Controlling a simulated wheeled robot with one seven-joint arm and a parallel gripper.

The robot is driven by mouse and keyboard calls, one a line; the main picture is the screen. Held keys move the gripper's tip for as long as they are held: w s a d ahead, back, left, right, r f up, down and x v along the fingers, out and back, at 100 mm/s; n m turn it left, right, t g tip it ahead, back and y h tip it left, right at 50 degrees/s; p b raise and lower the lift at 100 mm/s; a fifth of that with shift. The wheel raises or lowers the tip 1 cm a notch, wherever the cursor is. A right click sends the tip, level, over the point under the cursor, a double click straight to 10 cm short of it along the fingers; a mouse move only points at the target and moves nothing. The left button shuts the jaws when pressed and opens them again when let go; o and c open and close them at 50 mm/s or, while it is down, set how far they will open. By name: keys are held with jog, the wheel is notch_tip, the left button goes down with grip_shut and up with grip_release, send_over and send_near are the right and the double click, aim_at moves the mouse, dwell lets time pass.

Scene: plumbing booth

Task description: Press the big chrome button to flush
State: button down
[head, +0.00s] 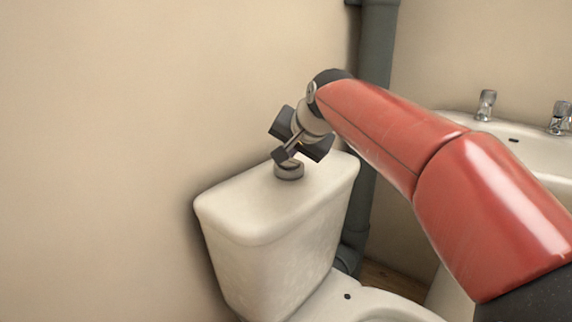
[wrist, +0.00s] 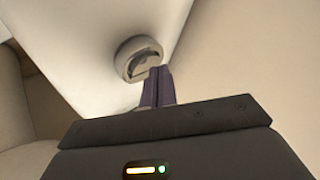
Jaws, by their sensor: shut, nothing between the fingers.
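The big chrome button (head: 289,171) is a round metal piece on top of the white toilet cistern (head: 235,217). My gripper (head: 281,157) is at the button in the head view, with its shut, empty fingers pointing down at it. In the wrist view the button (wrist: 139,60) shows as a ring with a split inner disc, and the closed dark fingertips (wrist: 160,72) overlap its lower right edge. I cannot tell whether the fingertips touch the button or sit just above it. The gripper hides part of the button.
A beige wall stands behind and left of the cistern. A grey vertical pipe (head: 376,50) runs behind it. A white basin (head: 525,150) with two chrome taps (head: 486,104) is at the right. The toilet bowl (head: 365,304) lies below in front.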

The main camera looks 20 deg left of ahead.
aim_at(288, 166)
jog(key=shift+f+b, duration=0.4)
jog(key=shift+f, duration=0.15)
dwell(0.5)
jog(key=shift+r, duration=0.1)
jog(key=shift+r+p, duration=0.85)
jog(key=shift+p, duration=0.15)
jog(key=shift+r, duration=0.1)
notch_tip(288, 166, up, 5)
jog(key=p, duration=0.5)
